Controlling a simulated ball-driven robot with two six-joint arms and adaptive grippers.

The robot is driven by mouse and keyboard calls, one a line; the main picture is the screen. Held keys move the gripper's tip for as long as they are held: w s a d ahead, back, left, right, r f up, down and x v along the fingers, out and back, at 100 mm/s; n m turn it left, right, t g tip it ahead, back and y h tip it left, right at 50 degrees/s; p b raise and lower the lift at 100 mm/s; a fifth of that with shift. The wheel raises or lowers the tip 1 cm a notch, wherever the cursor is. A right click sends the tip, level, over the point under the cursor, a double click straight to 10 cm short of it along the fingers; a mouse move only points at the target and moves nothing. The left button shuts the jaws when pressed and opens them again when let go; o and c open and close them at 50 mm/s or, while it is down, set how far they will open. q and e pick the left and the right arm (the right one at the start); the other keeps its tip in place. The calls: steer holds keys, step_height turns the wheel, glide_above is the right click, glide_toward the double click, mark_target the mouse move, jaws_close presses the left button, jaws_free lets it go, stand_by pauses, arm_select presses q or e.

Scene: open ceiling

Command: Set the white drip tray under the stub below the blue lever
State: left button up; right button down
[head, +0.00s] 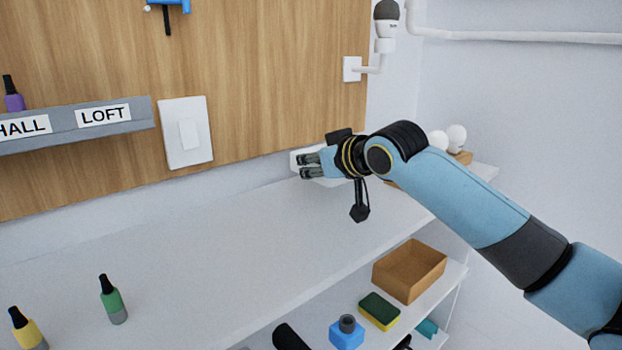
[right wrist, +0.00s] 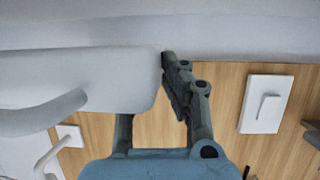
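The white drip tray (head: 296,158) is by the wall at the back right of the white counter, partly hidden behind my right gripper. My right gripper (head: 303,167) points left, its two fingertips close together at the tray. In the right wrist view the tray (right wrist: 95,85) fills the left side and covers one finger. The other fingertip of the right gripper (right wrist: 165,62) lies against the tray's edge, so it looks shut on it. The blue lever (head: 180,4) is cut by the top edge, with a dark stub (head: 168,22) below it. My left gripper is not in view.
A white switch plate (head: 172,150) and a grey label rail (head: 65,126) are on the wood panel. Green (head: 112,300) and yellow (head: 28,330) bottles stand at the counter's front left. The middle counter is clear. A brown box (head: 410,272) and sponge (head: 379,311) are on the lower shelf.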

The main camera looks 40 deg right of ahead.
step_height(320, 180, down, 3)
steer(key=shift+r, duration=0.2)
steer(key=shift+s+f, duration=0.15)
steer(key=shift+f, duration=0.45)
steer(key=c, duration=1.5)
jaws_free()
steer(key=shift+s+f, duration=0.1)
steer(key=shift+f, duration=0.2)
steer(key=shift+r, duration=0.15)
steer(key=v, duration=0.4)
steer(key=r+p+v, duration=0.1)
steer(key=v, duration=0.3)
steer(key=p+v, duration=0.1)
steer(key=v, duration=0.3)
steer(key=shift+w+r, duration=0.2)
steer(key=shift+r, duration=0.15)
